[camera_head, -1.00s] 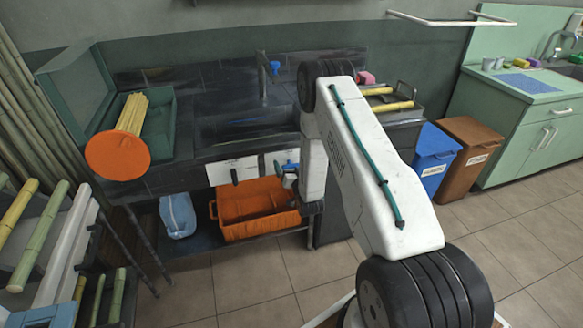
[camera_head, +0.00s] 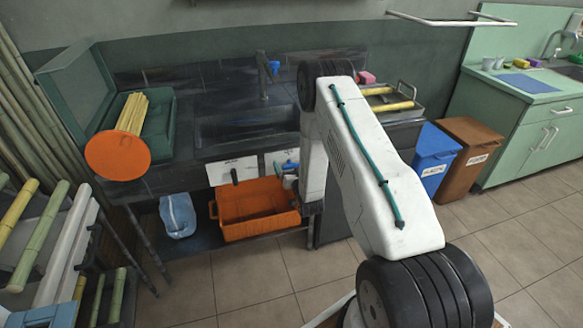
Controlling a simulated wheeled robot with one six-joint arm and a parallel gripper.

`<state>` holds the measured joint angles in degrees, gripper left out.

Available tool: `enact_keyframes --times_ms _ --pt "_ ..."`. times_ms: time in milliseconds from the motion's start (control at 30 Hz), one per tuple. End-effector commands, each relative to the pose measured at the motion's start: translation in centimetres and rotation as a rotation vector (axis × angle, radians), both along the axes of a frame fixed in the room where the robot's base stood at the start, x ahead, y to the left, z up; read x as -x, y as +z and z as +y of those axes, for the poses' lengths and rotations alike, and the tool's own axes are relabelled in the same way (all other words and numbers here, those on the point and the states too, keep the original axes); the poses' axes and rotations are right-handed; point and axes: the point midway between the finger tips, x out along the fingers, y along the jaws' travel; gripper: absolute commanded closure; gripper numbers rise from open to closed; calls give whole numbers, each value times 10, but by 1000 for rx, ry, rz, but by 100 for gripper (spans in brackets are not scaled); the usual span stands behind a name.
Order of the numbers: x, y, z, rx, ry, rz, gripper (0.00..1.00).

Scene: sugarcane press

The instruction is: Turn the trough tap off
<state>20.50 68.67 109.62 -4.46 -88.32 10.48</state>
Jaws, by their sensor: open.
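The trough tap (camera_head: 264,76) is a slim dark upright tap at the back of the dark tiled trough (camera_head: 203,134). A small blue handle (camera_head: 274,68) shows at its upper right side. I cannot tell from this distance whether water runs from it. My white arm rises from the lower right, bends at a black elbow joint and reaches down in front of the trough's right end. My gripper cannot be made out; it seems hidden behind or beyond my arm. The tap stands clear to the left of my elbow.
An orange crate (camera_head: 235,224) and a blue container (camera_head: 178,216) stand on the shelf below. An orange disc (camera_head: 117,155) and a green tray with yellow canes (camera_head: 132,113) are at left. Blue bin (camera_head: 434,160) and brown bin (camera_head: 466,155) stand at right. The tiled floor in front is open.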

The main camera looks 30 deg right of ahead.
Motion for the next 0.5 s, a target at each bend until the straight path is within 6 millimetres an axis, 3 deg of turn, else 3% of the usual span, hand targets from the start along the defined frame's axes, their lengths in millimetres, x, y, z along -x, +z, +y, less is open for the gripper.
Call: enact_keyframes --times_ms 500 --pt "67 -1 19 -1 0 2 0"
